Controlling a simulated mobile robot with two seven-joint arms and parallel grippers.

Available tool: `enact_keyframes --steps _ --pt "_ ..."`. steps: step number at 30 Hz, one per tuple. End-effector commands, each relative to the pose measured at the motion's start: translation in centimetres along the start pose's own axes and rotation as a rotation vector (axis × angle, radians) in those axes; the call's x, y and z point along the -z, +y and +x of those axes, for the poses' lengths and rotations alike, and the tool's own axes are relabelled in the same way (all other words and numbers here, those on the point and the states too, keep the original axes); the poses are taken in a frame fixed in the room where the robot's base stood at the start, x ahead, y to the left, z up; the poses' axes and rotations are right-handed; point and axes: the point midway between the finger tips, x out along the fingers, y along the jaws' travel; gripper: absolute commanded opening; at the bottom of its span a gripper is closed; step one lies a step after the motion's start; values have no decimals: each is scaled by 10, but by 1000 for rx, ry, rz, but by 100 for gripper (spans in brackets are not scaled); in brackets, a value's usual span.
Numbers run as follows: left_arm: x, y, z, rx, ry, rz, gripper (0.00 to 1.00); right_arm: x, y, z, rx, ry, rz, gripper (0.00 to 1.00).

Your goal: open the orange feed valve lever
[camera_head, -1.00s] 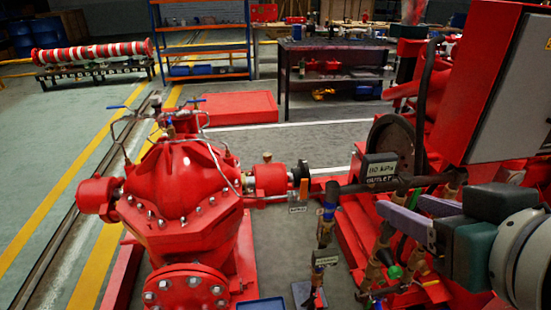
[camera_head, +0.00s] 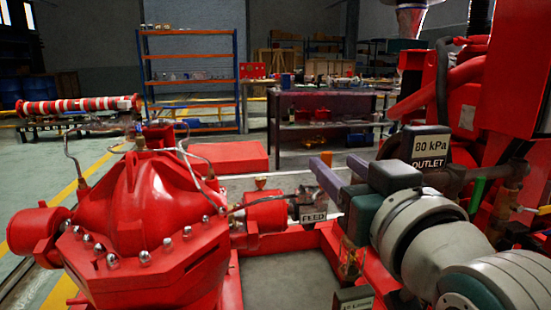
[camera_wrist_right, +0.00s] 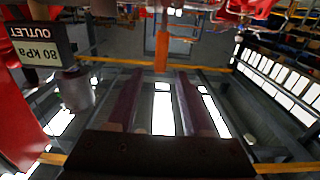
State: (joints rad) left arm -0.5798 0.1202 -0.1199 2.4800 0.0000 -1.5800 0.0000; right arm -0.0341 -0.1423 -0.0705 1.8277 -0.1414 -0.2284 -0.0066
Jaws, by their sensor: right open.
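The orange feed lever (camera_wrist_right: 162,50) shows in the right wrist view as an upright orange bar, just beyond the fingertips and roughly in line with the gap between them. In the right wrist view the open right gripper (camera_wrist_right: 156,77) points toward the lever; contact is not clear. My left gripper is not in view.
The red pump casing (camera_head: 150,225) fills the left front. An 80 kPa OUTLET sign (camera_head: 430,146) stands close behind my right wrist; it shows upside down in the right wrist view (camera_wrist_right: 36,45). Red machinery crowds the right. A dark workbench (camera_head: 320,140) is farther back.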

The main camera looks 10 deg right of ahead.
Motion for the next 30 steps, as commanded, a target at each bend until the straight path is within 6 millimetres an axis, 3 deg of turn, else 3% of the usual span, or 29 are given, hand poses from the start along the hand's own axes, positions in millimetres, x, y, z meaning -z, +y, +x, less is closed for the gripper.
enact_keyframes --steps 6,13,25,30 --pt "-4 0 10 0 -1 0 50 -1 0 41 1 2 0 51" --pt "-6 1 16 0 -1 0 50 -1 0 70 0 0 0 51" --pt "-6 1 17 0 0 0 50 0 0 77 0 -2 0 51" --pt "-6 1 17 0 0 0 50 0 0 77 1 -2 0 33"
